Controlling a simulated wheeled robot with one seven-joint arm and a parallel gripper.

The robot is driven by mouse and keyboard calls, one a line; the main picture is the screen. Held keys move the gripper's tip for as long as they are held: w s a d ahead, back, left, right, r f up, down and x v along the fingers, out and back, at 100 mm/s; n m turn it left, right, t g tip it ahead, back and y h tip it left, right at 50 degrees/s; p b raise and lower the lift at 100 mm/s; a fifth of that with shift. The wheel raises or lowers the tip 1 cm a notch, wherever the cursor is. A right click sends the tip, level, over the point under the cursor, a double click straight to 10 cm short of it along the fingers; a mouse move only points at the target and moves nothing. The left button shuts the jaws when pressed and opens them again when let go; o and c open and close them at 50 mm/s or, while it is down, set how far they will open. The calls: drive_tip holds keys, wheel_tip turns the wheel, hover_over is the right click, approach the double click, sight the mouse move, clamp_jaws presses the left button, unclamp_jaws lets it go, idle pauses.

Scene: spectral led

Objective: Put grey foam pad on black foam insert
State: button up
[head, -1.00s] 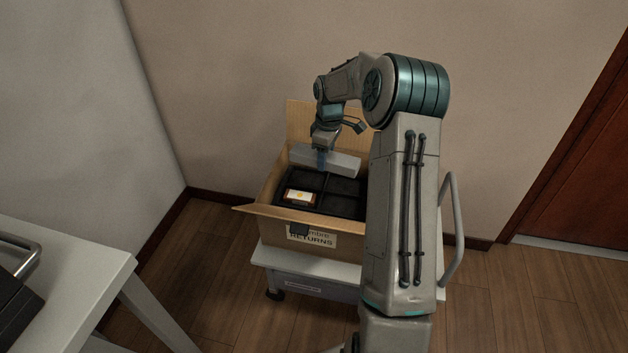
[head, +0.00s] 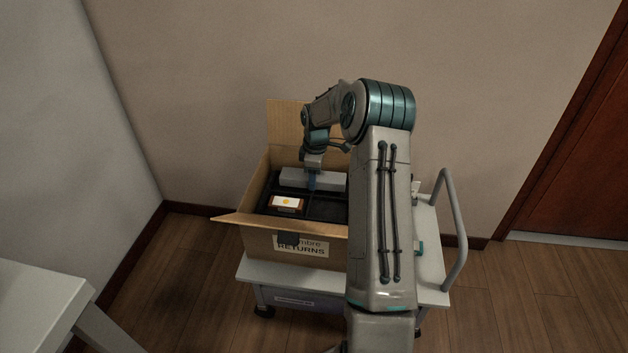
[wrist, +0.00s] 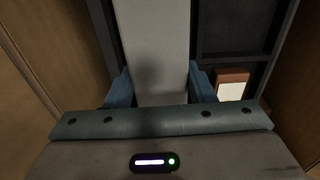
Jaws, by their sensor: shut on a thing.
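The grey foam pad (head: 296,179) is a long pale block inside the cardboard box. My gripper (head: 312,181) is shut on it from above. In the wrist view the pad (wrist: 155,50) runs between the two blue fingers of my gripper (wrist: 160,88). The black foam insert (head: 325,211) lies in the box and is divided into compartments. It also shows in the wrist view (wrist: 226,58) to the right of the pad. The pad is over the back part of the insert; I cannot tell whether it touches it.
An orange and white small box (head: 287,203) sits in a front left compartment of the insert. The cardboard box (head: 262,240) has open flaps and stands on a grey cart (head: 290,272). A white table (head: 40,300) is at the lower left.

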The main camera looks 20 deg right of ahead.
drive_tip(key=shift+f, duration=0.2)
drive_tip(key=o, duration=1)
drive_tip(key=shift+o, duration=0.2)
wheel_tip(320, 180, up, 11)
drive_tip(key=p, duration=0.4)
drive_tip(key=s+a+r+m, duration=0.2)
drive_tip(key=s+a+r, duration=0.5)
drive_tip(key=a, duration=0.1)
drive_tip(key=s+a+r+m, duration=0.1)
drive_tip(key=s+a+m, duration=0.1)
drive_tip(key=s, duration=0.4)
drive_tip(key=s+a+r+m, duration=0.1)
drive_tip(key=s+a+m, duration=0.1)
drive_tip(key=s, duration=0.4)
drive_tip(key=s+a+r+m+h, duration=0.1)
drive_tip(key=s+a+r+m, duration=0.1)
drive_tip(key=s+a, duration=0.2)
drive_tip(key=shift+s+a+t, duration=0.15)
drive_tip(key=shift+s+a, duration=0.05)
drive_tip(key=shift+s, duration=0.4)
drive_tip(key=shift+s+a+t, duration=0.15)
drive_tip(key=shift+s, duration=0.4)
drive_tip(key=s+a+f+m, duration=0.1)
drive_tip(key=s+a+m, duration=0.1)
drive_tip(key=s, duration=0.6)
drive_tip(key=shift+s+f+m+y, duration=0.3)
drive_tip(key=shift+s+m, duration=0.05)
drive_tip(key=shift+m, duration=0.15)
